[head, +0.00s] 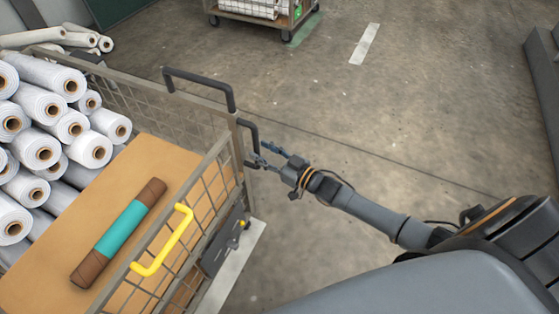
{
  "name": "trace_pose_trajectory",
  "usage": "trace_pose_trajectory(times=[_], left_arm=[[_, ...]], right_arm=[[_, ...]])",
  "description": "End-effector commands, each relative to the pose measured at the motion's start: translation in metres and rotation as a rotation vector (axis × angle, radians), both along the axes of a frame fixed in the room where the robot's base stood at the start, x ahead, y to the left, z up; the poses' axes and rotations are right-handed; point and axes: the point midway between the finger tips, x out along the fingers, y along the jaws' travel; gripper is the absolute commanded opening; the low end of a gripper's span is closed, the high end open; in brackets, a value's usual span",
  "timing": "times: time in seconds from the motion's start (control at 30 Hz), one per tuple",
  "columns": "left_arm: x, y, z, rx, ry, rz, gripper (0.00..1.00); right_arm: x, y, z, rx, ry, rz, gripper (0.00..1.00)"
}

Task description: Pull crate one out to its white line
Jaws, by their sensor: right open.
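The near wire-mesh crate (217,158) stands at the left, filled with white rolls and a brown board; I see no number on it that I can read. A dark upright handle (252,133) is on its right corner post, and a yellow handle (165,246) is on its near side. My right gripper (264,155) is open at the dark handle's lower part; I cannot tell whether the fingers touch it or straddle it. A white line (236,264) on the floor runs beside and partly behind the crate's lower right side. My left gripper is not in view.
A brown roll with a teal band (119,232) lies on the board. Another wheeled crate (262,12) stands at the back, with a second white floor line (364,44) to its right. Grey structure (545,85) edges the right. The floor between is clear.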

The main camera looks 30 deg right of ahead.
Motion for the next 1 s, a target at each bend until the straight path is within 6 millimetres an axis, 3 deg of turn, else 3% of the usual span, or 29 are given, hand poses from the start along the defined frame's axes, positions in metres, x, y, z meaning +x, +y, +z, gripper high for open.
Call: trace_pose_trajectory(times=[0.2,0.4,1.0], left_arm=[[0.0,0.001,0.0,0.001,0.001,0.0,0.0],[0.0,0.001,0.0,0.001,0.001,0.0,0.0],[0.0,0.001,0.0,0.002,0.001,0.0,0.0]], right_arm=[[-0.044,-0.021,-0.001,-0.002,0.004,0.001,0.41],[-0.067,-0.032,-0.001,0.0,0.002,0.002,0.41],[-0.073,-0.035,0.0,0.001,0.0,0.002,0.41]])
